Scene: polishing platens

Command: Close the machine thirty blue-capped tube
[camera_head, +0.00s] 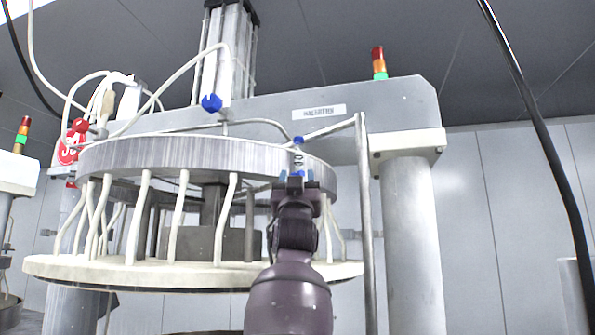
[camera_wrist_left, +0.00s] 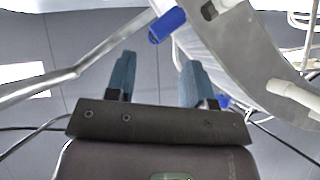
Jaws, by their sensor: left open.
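The machine's round platen ring (camera_head: 160,152) hangs over a wide lower disc (camera_head: 160,275). A small blue-capped tube fitting (camera_head: 298,141) stands at the ring's right front. A larger blue cap (camera_head: 211,103) sits higher, by the central column. My left gripper (camera_head: 296,178) points up at the ring's front right, just below the small fitting in the picture. In the left wrist view its two blue-grey fingers (camera_wrist_left: 157,68) are apart with nothing between them. A blue cap (camera_wrist_left: 167,25) lies beyond the fingertips there. I cannot tell which blue cap it is. My right gripper is not in view.
A red round sign (camera_head: 68,150) and a red cap (camera_head: 80,126) are at the machine's left. A thin metal pipe (camera_head: 365,220) stands just right of my arm, before a thick pillar (camera_head: 412,240). White hoses (camera_head: 178,215) hang around the ring. A black cable (camera_head: 540,130) crosses the right.

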